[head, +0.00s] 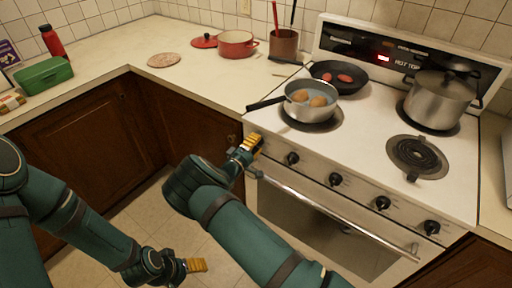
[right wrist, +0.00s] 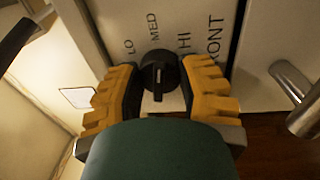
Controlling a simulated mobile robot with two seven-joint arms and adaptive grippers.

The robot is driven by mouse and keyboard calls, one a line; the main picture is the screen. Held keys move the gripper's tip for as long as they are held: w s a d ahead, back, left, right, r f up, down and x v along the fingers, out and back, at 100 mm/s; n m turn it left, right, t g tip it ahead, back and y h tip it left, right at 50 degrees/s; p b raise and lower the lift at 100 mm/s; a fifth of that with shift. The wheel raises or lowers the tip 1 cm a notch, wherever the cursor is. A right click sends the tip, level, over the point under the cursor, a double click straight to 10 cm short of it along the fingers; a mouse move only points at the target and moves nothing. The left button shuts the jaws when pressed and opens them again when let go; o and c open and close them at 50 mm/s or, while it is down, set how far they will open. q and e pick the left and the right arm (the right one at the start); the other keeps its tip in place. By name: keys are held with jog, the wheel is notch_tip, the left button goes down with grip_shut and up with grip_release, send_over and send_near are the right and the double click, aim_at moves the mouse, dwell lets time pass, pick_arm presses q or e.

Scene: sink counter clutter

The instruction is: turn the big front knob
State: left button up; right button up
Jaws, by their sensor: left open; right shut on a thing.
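The big front knob (right wrist: 158,68) is black and round with a raised grip bar, on the stove's front panel. It sits between the yellow fingers of my right gripper (right wrist: 160,95), which is shut on it. The bar stands close to vertical in the right wrist view. Markings LO, MED, HI and FRONT are printed above it and to its right. In the head view my right gripper (head: 256,144) is at the left end of the stove panel and hides this knob. My left gripper (head: 196,265) is open and empty, low over the floor.
Several other black knobs, the nearest one (head: 292,158), line the panel to the right. The oven handle (head: 330,214) runs just below. A pan with eggs (head: 310,100), a black skillet (head: 338,75) and a steel pot (head: 438,98) stand on the stove (head: 365,135).

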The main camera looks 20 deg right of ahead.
jog(key=m+b, duration=0.2)
jog(key=m, duration=0.2)
jog(key=shift+f+m+b, duration=0.15)
jog(key=shift+m+b, duration=0.15)
jog(key=shift+b, duration=0.05)
jog(key=shift+m+g+h+b, duration=0.35)
jog(key=shift+m+b, duration=0.3)
jog(key=shift+m, duration=0.65)
jog(key=shift+r, duration=0.2)
jog(key=o, duration=1.2)
jog(key=shift+w, duration=0.1)
jog(key=shift+o, duration=0.2)
jog(key=r+v, duration=0.1)
jog(key=v, duration=1.1)
jog(key=shift+f, duration=0.5)
